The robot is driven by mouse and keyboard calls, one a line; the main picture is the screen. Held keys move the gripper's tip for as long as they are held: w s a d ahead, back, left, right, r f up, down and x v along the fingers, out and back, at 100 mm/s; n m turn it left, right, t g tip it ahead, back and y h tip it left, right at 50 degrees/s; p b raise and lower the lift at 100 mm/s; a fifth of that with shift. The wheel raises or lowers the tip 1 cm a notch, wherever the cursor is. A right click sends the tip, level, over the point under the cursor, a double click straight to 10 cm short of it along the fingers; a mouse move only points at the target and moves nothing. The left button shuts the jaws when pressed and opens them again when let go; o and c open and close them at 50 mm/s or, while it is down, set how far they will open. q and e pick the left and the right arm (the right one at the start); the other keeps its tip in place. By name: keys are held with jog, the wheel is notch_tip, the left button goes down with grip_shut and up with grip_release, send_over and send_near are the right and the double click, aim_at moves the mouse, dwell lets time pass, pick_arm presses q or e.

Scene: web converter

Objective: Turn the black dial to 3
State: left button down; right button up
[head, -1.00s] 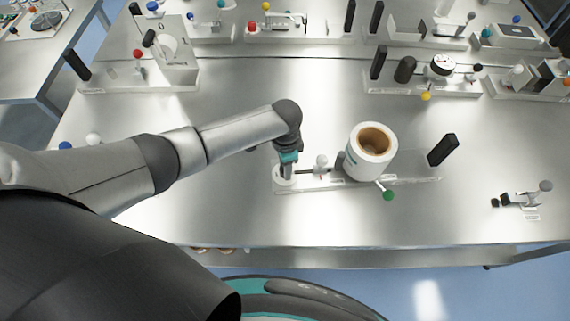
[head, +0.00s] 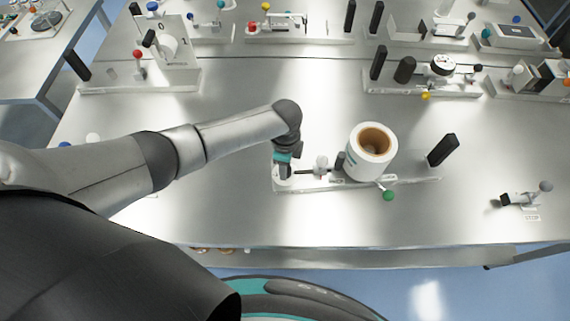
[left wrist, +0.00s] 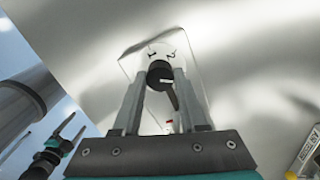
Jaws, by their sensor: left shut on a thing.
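The black dial (left wrist: 160,73) sits on a white base plate (left wrist: 133,66) in the left wrist view. A dark pointer arm runs from it toward the lower right. My left gripper (left wrist: 160,80) is shut on the dial, with one finger on each side. In the head view my left gripper (head: 284,170) points down at the left end of the white module, and hides the dial. My right gripper (left wrist: 77,130) shows at the lower left of the left wrist view, its two fingers apart and empty.
A large white roll (head: 371,152) stands on the same module (head: 408,181), with a green knob (head: 388,195) and a black upright block (head: 442,150). A small STOP lever unit (head: 524,199) is at the right. More modules line the back. The table front-left is clear.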

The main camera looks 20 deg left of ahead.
pick_arm(q)
jog(key=shift+d, duration=0.1)
jog(key=shift+c, duration=2.2)
grip_release()
jog(key=shift+r, duration=0.1)
jog(key=shift+r, duration=0.5)
notch_tip(320, 180, up, 14)
jog(key=shift+s, duration=0.1)
